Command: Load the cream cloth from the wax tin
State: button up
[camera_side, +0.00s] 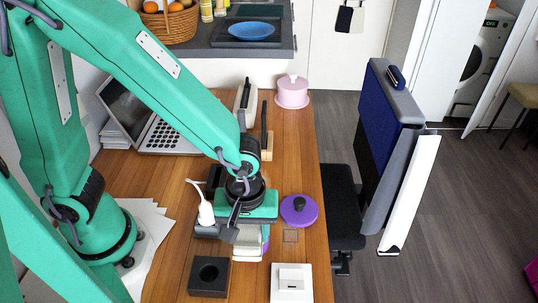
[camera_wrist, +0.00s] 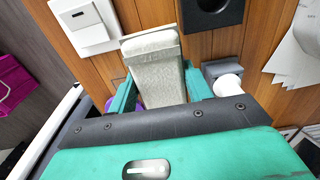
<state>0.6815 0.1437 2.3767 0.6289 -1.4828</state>
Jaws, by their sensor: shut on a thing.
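The cream cloth (camera_wrist: 155,65) shows in the wrist view as a pale, textured, folded block between my green fingers. My gripper (camera_wrist: 160,92) is shut on it. In the side view my gripper (camera_side: 243,212) is over the wooden table, with the pale cloth (camera_side: 247,242) showing below it. A purple round lid with a black knob (camera_side: 299,211) lies just right of the gripper. A pink lidded tin (camera_side: 292,92) stands at the table's far end. I cannot tell which container is the wax tin. My gripper hides part of what is under it.
A black block with a round hole (camera_side: 208,277) and a white switch plate (camera_side: 291,283) lie near the front. A white bottle (camera_side: 206,212) stands left of my gripper. A laptop (camera_side: 167,135) is behind. A black chair (camera_side: 340,205) adjoins the right edge. A washer (camera_side: 487,55) stands far right.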

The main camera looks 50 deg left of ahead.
jog(key=shift+r, duration=2.75)
